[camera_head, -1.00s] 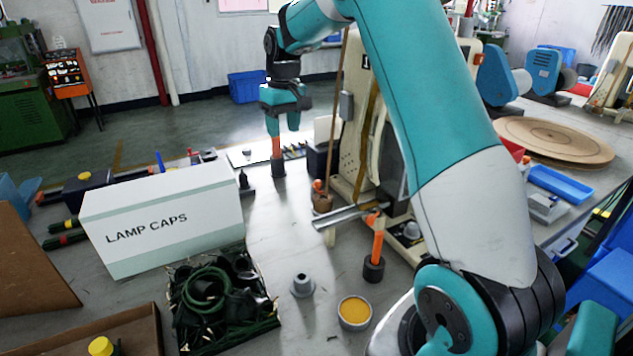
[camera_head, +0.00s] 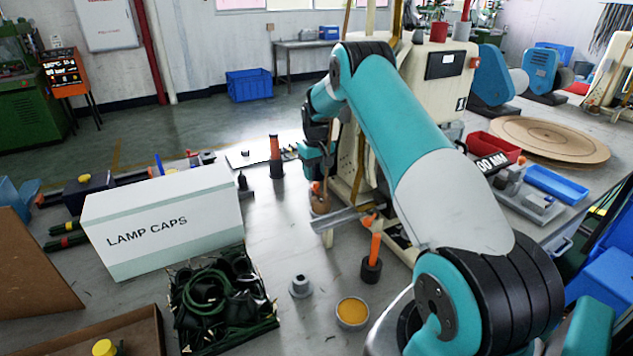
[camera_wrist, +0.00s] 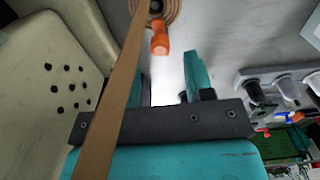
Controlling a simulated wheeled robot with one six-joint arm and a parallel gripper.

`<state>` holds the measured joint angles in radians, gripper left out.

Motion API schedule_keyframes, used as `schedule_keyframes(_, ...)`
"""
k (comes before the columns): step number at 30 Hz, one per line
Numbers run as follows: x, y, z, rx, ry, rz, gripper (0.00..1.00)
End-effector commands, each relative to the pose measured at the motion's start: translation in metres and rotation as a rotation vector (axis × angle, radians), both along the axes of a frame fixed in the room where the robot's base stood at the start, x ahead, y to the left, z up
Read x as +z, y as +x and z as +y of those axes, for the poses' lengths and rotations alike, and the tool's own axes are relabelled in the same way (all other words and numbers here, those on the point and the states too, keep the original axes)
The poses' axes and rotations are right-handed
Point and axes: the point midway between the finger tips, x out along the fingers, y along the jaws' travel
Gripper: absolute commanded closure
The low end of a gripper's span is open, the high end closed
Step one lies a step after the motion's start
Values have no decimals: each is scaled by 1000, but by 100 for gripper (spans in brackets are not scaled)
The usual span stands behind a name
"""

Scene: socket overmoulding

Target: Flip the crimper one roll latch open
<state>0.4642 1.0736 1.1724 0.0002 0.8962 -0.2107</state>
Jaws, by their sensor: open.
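The cream crimper (camera_head: 430,100) stands on the bench, with a dark panel and a small "1" label on it. Low at its left side is a brown roll (camera_head: 320,205) with a small orange piece (camera_head: 316,187), which looks like the roll latch. In the wrist view the orange latch (camera_wrist: 160,38) stands out beside the coiled roll (camera_wrist: 172,14). My gripper (camera_wrist: 168,78) is open and empty, its teal fingers apart and short of the latch. A brown strip (camera_wrist: 118,85) crosses in front of the left finger. In the head view my gripper is partly hidden beside the crimper.
The crimper's holed cream side (camera_wrist: 40,85) is close on the left in the wrist view. Orange-topped black posts stand at the back (camera_head: 276,158) and front (camera_head: 372,255). A LAMP CAPS box (camera_head: 165,220) and a crate of black parts (camera_head: 220,305) are to the left.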

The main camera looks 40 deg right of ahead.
Motion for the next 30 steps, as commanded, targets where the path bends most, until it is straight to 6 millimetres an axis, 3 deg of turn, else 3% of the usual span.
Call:
schedule_keyframes(3, -21, 0, 0, 0, 1, 2, 52)
schedule_keyframes(8, -39, 0, 0, 0, 0, 1, 52)
schedule_keyframes(19, -46, 0, 0, 0, 0, -1, 52)
schedule_keyframes(20, -46, 0, 0, 0, 0, -1, 54)
schedule_keyframes(26, -46, 0, 0, 0, 0, -1, 100)
schedule_keyframes(30, -46, 0, 0, -2, 0, -1, 100)
